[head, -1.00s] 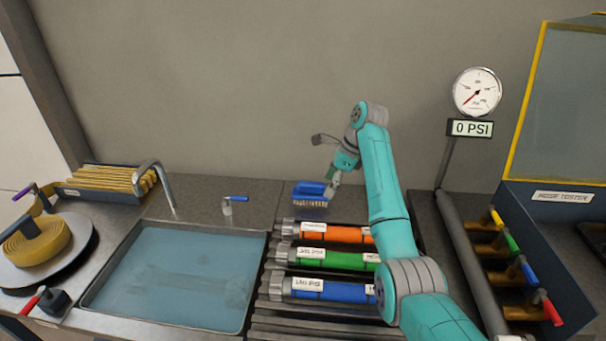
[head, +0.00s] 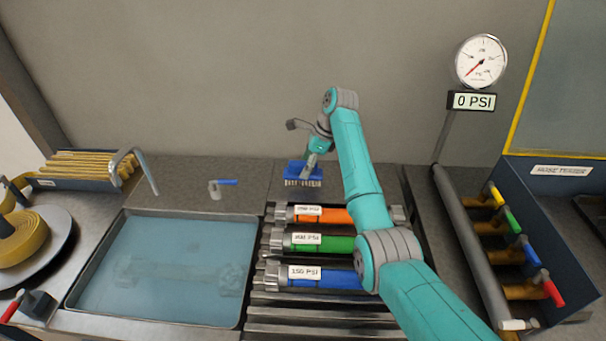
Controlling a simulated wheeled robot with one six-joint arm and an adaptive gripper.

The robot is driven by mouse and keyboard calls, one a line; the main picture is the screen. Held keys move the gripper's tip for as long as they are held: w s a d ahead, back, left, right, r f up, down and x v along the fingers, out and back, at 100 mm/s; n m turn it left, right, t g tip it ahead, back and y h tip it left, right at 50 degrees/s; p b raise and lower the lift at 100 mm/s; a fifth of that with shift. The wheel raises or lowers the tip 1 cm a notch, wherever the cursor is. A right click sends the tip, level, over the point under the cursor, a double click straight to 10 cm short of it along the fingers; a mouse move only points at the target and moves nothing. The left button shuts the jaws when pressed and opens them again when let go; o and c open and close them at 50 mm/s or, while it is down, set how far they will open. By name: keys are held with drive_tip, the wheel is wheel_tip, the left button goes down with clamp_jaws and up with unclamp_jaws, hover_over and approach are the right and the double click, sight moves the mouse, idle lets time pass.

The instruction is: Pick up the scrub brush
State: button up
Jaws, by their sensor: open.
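The scrub brush (head: 297,172) has a blue body with pale bristles facing down. It is at the back of the counter, behind the orange cylinder. My gripper (head: 310,165) is open and points down at the brush's right part. Its fingertips overlap the brush in the picture. I cannot tell whether they touch it or straddle it, as the fingers are small and partly hidden.
Orange, green and blue cylinders (head: 330,243) lie on a slatted rack in front of the brush. A water-filled sink (head: 165,270) with a bent tap (head: 135,165) is at left. A gauge (head: 481,62) reading 0 PSI and a valve manifold (head: 520,240) stand at right.

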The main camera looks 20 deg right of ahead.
sight(300, 172)
drive_tip(key=x, duration=0.4)
drive_tip(key=shift+a, duration=0.15)
drive_tip(key=c, duration=1.3)
drive_tip(key=shift+r, duration=0.1)
wheel_tip(300, 172, up, 10)
drive_tip(key=o, duration=0.5)
drive_tip(key=c, duration=0.3)
drive_tip(key=shift+a, duration=0.1)
